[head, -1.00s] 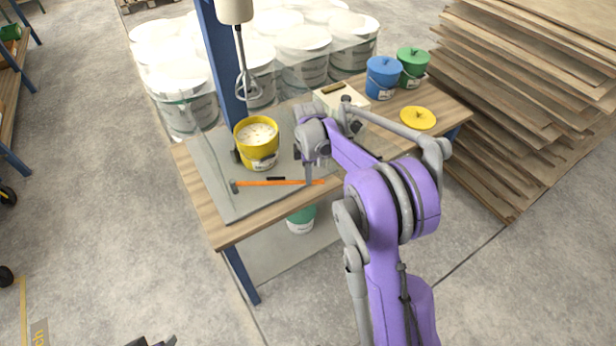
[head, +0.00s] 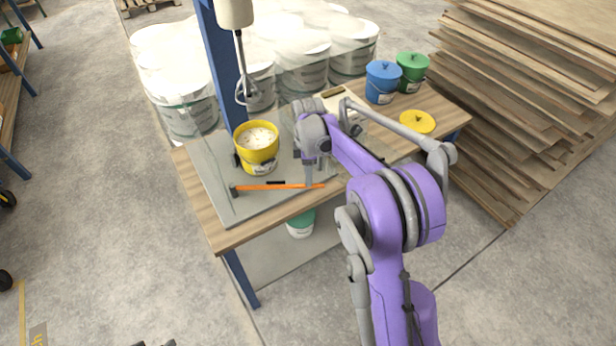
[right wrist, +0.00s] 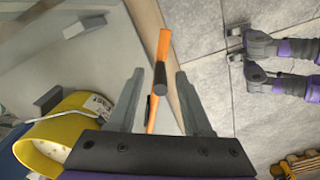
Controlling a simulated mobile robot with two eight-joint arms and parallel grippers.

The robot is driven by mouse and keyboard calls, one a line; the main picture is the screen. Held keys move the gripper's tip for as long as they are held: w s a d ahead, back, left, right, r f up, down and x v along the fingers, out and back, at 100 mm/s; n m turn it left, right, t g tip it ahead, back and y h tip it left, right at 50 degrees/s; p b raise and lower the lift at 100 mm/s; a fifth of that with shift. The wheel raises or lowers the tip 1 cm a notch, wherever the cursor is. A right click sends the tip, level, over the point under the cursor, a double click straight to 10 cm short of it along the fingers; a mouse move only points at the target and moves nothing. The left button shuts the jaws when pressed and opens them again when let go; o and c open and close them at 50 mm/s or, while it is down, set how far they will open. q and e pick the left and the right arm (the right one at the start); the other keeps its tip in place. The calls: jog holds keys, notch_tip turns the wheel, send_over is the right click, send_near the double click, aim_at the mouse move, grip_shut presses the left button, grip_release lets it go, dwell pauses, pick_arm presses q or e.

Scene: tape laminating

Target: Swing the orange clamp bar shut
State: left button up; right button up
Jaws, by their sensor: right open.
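The orange clamp bar (head: 260,187) lies along the front of the grey base plate (head: 222,205), from a grey block at its left end toward the right. A yellow bucket (head: 257,147) with pale contents stands behind it. My right gripper (head: 309,183) is at the bar's right end. In the right wrist view the open right gripper (right wrist: 158,90) has one finger on each side of the orange bar (right wrist: 164,45), which has a black grip; I cannot tell whether either finger touches it. My left gripper (right wrist: 236,44) appears at upper right there; its jaw state is unclear.
A mixer with a whisk (head: 243,75) hangs from a blue post behind the bucket. A blue pot (head: 383,82), a green pot (head: 412,70) and a yellow lid (head: 417,121) are at the table's back right. Stacked boards (head: 530,90) stand to the right.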

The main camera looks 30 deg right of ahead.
pick_arm(q)
jog(key=shift+r, duration=0.3)
pick_arm(e)
notch_tip(320, 180, up, 9)
jog(key=shift+f, duration=0.2)
